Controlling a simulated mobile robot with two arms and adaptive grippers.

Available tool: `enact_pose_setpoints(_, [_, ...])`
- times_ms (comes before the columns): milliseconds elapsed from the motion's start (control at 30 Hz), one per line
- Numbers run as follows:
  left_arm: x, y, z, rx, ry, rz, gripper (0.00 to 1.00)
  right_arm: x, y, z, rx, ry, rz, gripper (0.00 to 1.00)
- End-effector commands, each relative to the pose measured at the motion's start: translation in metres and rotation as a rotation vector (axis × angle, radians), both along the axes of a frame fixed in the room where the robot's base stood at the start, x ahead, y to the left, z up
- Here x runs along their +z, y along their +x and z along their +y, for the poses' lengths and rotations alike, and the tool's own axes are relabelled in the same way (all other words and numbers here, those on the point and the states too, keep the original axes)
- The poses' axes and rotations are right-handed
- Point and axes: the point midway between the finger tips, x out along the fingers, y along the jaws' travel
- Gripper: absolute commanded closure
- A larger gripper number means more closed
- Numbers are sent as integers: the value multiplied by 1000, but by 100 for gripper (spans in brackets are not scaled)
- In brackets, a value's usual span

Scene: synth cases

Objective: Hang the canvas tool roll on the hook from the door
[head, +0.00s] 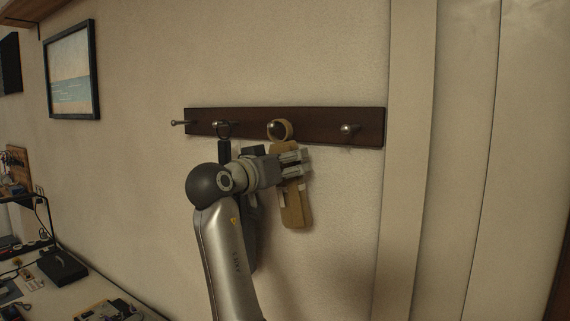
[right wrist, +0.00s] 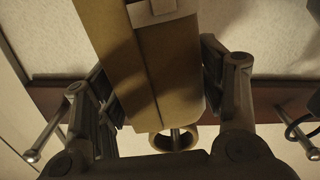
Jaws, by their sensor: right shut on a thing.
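The canvas tool roll (head: 294,207) is tan and hangs upright against the wall below a dark wooden hook rail (head: 320,124). Its round tan loop (head: 287,129) is around a metal hook (head: 273,129), second from the right. In the right wrist view the hook's peg shows inside the loop (right wrist: 158,142). My right gripper (head: 294,161) is shut on the tool roll just below the loop. In the right wrist view its fingers (right wrist: 160,85) lie on both sides of the roll (right wrist: 160,62). My left gripper is not in view.
The rightmost hook (head: 349,129) and leftmost hook (head: 180,122) are bare. A dark item (head: 224,150) hangs by a ring on the hook between, partly hidden behind my right arm. A pale upright frame (head: 408,180) stands right of the rail. A cluttered worktop (head: 80,284) is lower left.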

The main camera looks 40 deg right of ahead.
Motion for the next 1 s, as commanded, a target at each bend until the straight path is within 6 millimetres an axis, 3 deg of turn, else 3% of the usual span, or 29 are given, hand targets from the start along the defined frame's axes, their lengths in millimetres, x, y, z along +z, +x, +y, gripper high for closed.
enact_pose_setpoints(300, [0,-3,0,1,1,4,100,1,0,0,0,-1,-1,66])
enact_pose_setpoints(333, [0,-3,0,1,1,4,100,1,0,0,0,-1,-1,34])
enact_pose_setpoints(500, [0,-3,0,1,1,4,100,1,0,0,0,-1,-1,12])
enact_pose_setpoints(867, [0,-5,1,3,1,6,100,0,0,1,1,1,0,11])
enact_pose_setpoints(1000, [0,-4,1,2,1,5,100,0,-4,13,2,0,0,11])
